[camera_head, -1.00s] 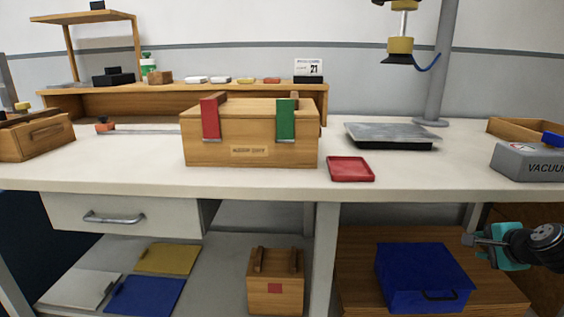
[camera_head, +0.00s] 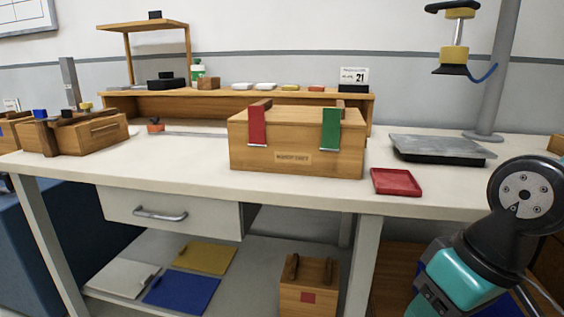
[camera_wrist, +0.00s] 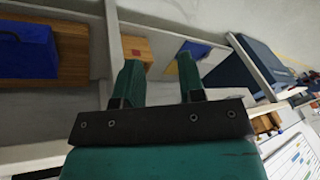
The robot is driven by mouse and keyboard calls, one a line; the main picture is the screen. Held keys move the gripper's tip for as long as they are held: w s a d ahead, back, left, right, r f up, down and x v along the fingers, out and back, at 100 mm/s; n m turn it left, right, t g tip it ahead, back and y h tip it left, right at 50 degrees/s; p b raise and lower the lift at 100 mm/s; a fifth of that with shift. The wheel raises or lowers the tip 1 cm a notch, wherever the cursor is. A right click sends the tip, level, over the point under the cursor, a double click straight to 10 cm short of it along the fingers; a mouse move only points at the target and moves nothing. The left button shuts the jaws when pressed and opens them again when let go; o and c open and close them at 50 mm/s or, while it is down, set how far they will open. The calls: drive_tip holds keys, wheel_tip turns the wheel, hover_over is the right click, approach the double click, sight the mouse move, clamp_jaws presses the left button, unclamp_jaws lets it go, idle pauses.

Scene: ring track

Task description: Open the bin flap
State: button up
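No bin flap can be told for certain. A wooden box (camera_head: 297,160) with a red strap (camera_head: 257,128) and a green strap (camera_head: 331,129) stands shut on the bench in the head view. A smaller wooden box (camera_head: 309,288) with a red square stands on the lower shelf. It also shows beyond my fingers in the wrist view (camera_wrist: 147,48). A blue box (camera_wrist: 27,52) is at the upper left of the wrist view. My gripper (camera_wrist: 159,62) has its two teal fingers apart with nothing between them. In the head view my arm fills the lower right, and the fingertips cannot be made out.
The white bench (camera_head: 190,165) carries a red tray (camera_head: 396,182), a grey plate device (camera_head: 438,150) and a wooden crate (camera_head: 85,136). A drawer (camera_head: 168,210) hangs below. Blue (camera_head: 182,292) and yellow (camera_head: 206,257) flat pieces lie on the shelf. The floor is not clearly seen.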

drive_tip(key=s+a+r+n+g+p, duration=0.1)
drive_tip(key=s+a+r+n, duration=0.2)
drive_tip(key=s+a+r, duration=0.15)
wheel_tip(320, 180, up, 25)
drive_tip(key=d+p, duration=0.1)
drive_tip(key=p, duration=2.4)
drive_tip(key=shift+f+m+y, duration=0.2)
drive_tip(key=shift+m+y, duration=0.1)
drive_tip(key=shift+y, duration=0.1)
drive_tip(key=shift+r+p, duration=0.25)
drive_tip(key=shift+p, duration=0.25)
drive_tip(key=shift+c, duration=0.7)
drive_tip(key=c, duration=0.3)
clamp_jaws()
drive_tip(key=shift+d, duration=0.15)
